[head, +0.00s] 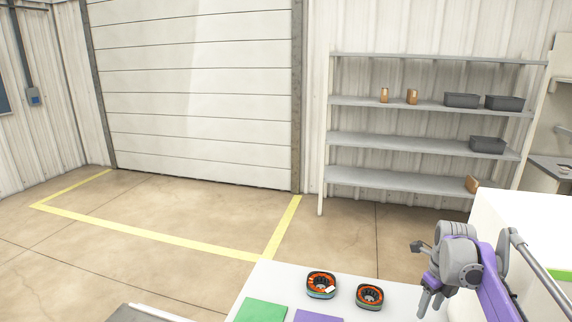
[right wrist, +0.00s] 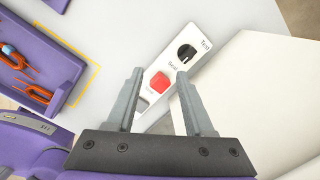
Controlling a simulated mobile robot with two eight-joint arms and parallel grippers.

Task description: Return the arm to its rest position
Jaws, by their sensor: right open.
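My right gripper (head: 420,277) shows at the lower right of the head view, held up beside the right end of the white table (head: 285,272). In the right wrist view its two grey fingers (right wrist: 160,75) are apart with nothing between them. Beyond the fingertips lies a white control panel (right wrist: 165,76) with a red button (right wrist: 160,82) and a black knob (right wrist: 187,52). I cannot tell how far the fingers are from the panel. My left gripper is not in view.
Two round black-and-orange parts (head: 321,284) (head: 369,296) sit on the table, near a green mat (head: 262,310) and a purple mat (head: 318,316). A purple tray (right wrist: 68,90) holds orange-handled tools (right wrist: 38,93). A white block (head: 525,225) stands right. Shelves (head: 420,142) stand behind.

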